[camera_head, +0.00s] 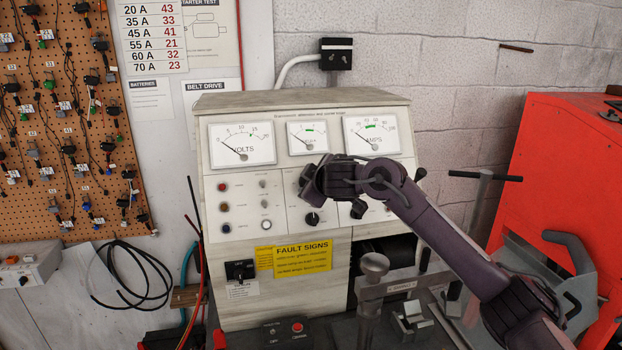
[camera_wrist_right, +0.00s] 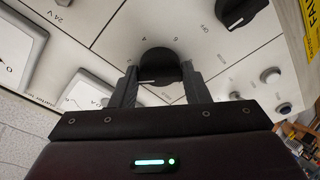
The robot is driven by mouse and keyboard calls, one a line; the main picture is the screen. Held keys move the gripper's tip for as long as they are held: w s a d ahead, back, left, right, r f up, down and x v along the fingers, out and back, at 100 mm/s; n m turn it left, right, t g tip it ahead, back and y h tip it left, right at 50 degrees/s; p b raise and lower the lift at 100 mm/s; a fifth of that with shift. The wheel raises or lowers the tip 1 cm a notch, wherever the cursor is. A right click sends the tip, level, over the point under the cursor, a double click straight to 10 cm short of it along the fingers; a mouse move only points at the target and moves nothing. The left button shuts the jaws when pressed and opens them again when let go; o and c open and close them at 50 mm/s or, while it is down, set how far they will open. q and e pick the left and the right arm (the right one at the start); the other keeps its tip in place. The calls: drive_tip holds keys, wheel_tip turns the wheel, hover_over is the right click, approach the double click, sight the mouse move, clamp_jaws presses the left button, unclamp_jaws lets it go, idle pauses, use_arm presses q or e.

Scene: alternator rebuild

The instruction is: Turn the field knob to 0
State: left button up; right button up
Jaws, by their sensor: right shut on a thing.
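In the right wrist view a round black knob (camera_wrist_right: 160,66) on the pale panel sits between the two fingers of my right gripper (camera_wrist_right: 160,88), which is shut on it. In the head view my right gripper (camera_head: 310,181) is against the front of the test bench (camera_head: 240,285) and hides this knob. My left gripper is not in view.
Another black knob (camera_head: 312,218) is just below my gripper, and it also shows beside an OFF mark in the right wrist view (camera_wrist_right: 242,14). A further knob (camera_head: 358,209) is to the right. Three dial gauges, including the volts gauge (camera_head: 242,143), are above. A red cabinet (camera_head: 565,180) stands at right.

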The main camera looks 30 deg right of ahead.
drive_tip(key=n+p, duration=0.1)
drive_tip(key=n, duration=0.3)
drive_tip(key=shift+n, duration=0.3)
drive_tip(key=shift+n+g+y+p, duration=0.3)
drive_tip(key=shift+n+p, duration=0.35)
drive_tip(key=shift+n, duration=0.95)
drive_tip(key=o, duration=1)
drive_tip(key=shift+d, duration=0.1)
